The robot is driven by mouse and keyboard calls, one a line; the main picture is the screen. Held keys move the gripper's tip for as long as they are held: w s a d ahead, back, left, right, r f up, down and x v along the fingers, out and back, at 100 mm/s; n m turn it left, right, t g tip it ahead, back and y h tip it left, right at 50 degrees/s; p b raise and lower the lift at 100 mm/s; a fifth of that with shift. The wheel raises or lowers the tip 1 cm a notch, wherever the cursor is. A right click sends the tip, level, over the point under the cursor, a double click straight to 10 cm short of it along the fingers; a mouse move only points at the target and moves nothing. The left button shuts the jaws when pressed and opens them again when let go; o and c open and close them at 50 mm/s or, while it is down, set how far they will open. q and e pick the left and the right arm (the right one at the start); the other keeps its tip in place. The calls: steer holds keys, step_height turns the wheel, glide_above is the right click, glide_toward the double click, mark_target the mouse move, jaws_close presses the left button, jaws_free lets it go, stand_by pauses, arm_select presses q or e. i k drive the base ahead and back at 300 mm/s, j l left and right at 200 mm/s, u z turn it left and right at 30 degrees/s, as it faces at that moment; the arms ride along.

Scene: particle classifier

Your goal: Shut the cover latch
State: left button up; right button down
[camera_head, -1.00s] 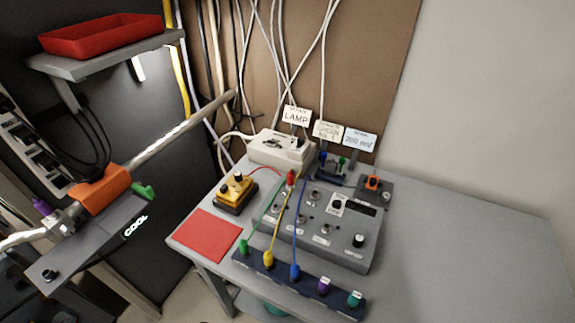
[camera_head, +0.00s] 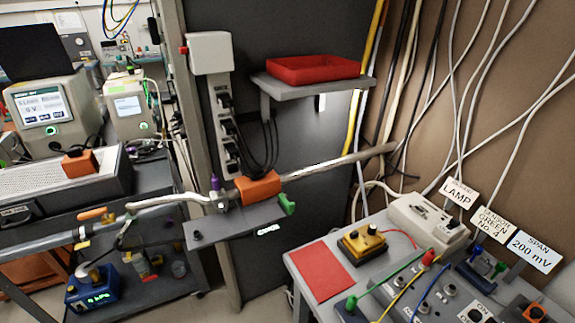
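I cannot tell for sure which part is the cover latch. An orange block (camera_head: 258,187) sits on the pale pipe (camera_head: 320,168) in the middle of the view, with a green lever-like piece (camera_head: 287,204) at its right end and a purple knob (camera_head: 215,184) at its left. A dark grey plate (camera_head: 235,221) is beneath it. Another orange block (camera_head: 80,163) sits on a grey box (camera_head: 62,184) at the left. Neither of my grippers is in view.
A red tray (camera_head: 312,69) stands on a wall shelf. The right table (camera_head: 375,240) holds a red mat (camera_head: 321,271), a yellow box (camera_head: 362,243), a white lamp unit (camera_head: 428,222) and cables. Instruments (camera_head: 47,105) and a blue gauge (camera_head: 92,290) stand at left.

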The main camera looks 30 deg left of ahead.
mark_target(290, 207)
steer(key=u, duration=0.8)
